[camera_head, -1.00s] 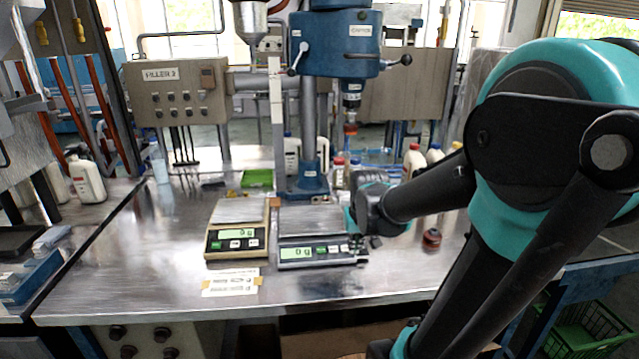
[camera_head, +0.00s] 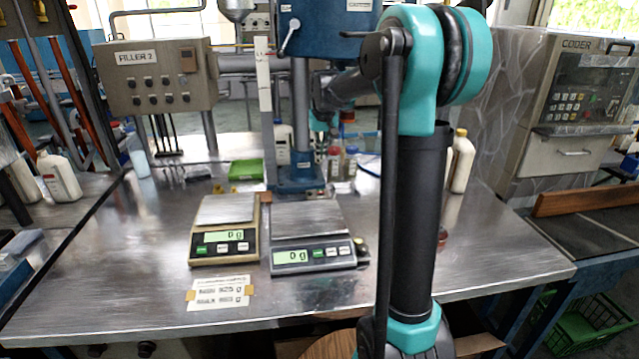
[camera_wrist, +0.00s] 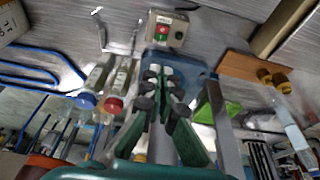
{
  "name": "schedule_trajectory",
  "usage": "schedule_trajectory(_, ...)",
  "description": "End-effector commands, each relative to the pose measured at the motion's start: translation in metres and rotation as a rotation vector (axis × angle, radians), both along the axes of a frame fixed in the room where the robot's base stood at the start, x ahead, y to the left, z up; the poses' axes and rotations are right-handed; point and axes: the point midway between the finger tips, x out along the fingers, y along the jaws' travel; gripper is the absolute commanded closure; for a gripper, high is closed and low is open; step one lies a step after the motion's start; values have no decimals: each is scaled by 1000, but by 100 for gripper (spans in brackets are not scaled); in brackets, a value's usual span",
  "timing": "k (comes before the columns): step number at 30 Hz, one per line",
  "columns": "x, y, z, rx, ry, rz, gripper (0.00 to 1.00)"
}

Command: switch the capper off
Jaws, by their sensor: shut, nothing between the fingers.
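The blue capper (camera_head: 345,32) stands at the back of the steel table, with its column (camera_head: 300,110) rising from a blue base (camera_head: 297,182). My arm hides its right side and spindle in the head view. In the wrist view, a small grey switch box (camera_wrist: 166,30) carries a red button (camera_wrist: 162,31) and a dark green button (camera_wrist: 179,35). It lies just beyond my fingertips, near the capper's blue base (camera_wrist: 200,78). My gripper (camera_wrist: 160,74) is shut and empty, pointing towards the box, apart from it as far as I can tell.
Two scales (camera_head: 225,208) (camera_head: 308,220) stand before the capper. Bottles with blue (camera_wrist: 87,101) and red caps (camera_wrist: 113,104) stand close beside my gripper. A green container (camera_head: 246,169) is left of the column. The table's front right is mostly clear.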

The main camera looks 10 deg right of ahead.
Motion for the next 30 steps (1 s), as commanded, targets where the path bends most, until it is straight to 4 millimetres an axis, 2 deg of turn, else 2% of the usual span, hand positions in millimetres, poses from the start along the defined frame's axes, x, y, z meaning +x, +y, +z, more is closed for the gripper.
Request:
schedule_trajectory(7,1,0,-4,0,0,0,100)
schedule_trajectory(11,5,0,-17,0,0,0,100)
schedule_trajectory(24,29,0,-97,0,0,-1,100)
schedule_trajectory(30,29,0,-124,0,0,0,100)
